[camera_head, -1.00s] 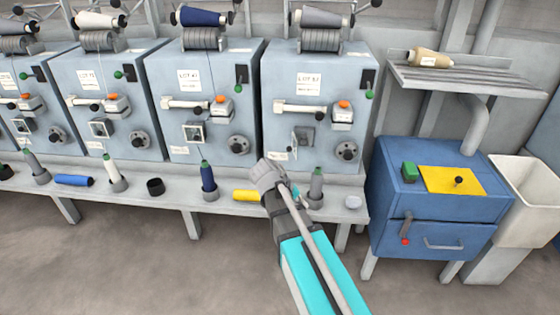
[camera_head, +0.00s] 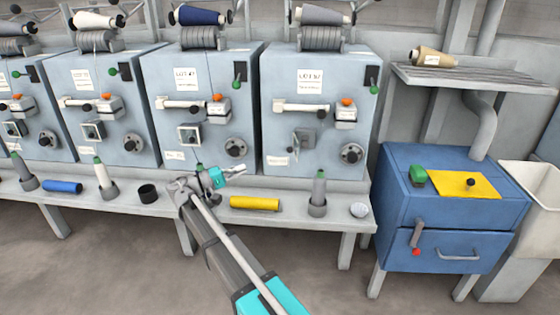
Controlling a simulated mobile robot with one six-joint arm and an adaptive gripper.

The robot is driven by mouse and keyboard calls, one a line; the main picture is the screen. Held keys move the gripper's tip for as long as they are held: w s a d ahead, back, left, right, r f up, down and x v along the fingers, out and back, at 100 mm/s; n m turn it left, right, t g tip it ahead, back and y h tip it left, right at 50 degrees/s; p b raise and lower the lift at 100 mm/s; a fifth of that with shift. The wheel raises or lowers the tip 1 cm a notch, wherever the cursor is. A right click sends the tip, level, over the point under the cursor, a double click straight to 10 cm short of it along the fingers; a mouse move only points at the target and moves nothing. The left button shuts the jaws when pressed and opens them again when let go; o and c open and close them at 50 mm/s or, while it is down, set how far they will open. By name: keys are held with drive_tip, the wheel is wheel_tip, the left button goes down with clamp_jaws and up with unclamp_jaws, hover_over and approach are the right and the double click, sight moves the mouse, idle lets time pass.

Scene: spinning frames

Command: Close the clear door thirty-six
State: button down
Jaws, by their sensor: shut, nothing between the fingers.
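Each machine has a small square window door on its front. On the rightmost machine (camera_head: 318,115) the small door (camera_head: 303,141) looks grey and swung out at an angle, unlike the framed, flat-looking one (camera_head: 189,136) on the machine to its left. The number labels are too small to read, so I cannot tell which door is thirty-six.
A blue cabinet (camera_head: 450,205) stands right, beneath a slatted shelf (camera_head: 475,80). Floor in front is open.

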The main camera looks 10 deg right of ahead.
drive_tip(key=shift+a+r, duration=0.15)
drive_tip(key=shift+a, duration=0.2)
drive_tip(key=shift+d, duration=0.2)
drive_tip(key=p+x, duration=0.2)
drive_tip(key=x, duration=1.1)
drive_tip(key=shift+d+r+p, duration=0.25)
drive_tip(key=shift+d+p, duration=0.05)
drive_tip(key=shift+p, duration=0.05)
drive_tip(key=shift+w, duration=0.15)
drive_tip(key=shift+a+t, duration=0.15)
drive_tip(key=shift+t, duration=0.25)
